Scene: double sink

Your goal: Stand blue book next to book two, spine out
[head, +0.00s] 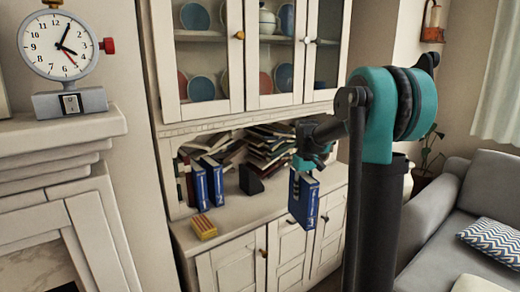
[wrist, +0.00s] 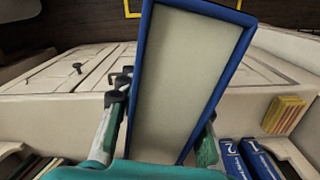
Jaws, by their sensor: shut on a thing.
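My gripper (head: 306,166) is shut on a blue book (head: 304,207) and holds it in the air, near the front edge of the cabinet counter (head: 228,212). The book hangs roughly upright, slightly tilted. In the wrist view the held book (wrist: 183,75) shows its pale page side, framed by blue covers, between the two fingers. Two other blue books stand side by side at the left of the counter, book one (wrist: 258,158) and book two (wrist: 230,158), with white numerals. They also show in the head view (head: 214,181).
A messy pile of books (head: 270,146) fills the back. Glass-doored shelves (head: 262,50) overhang the counter.

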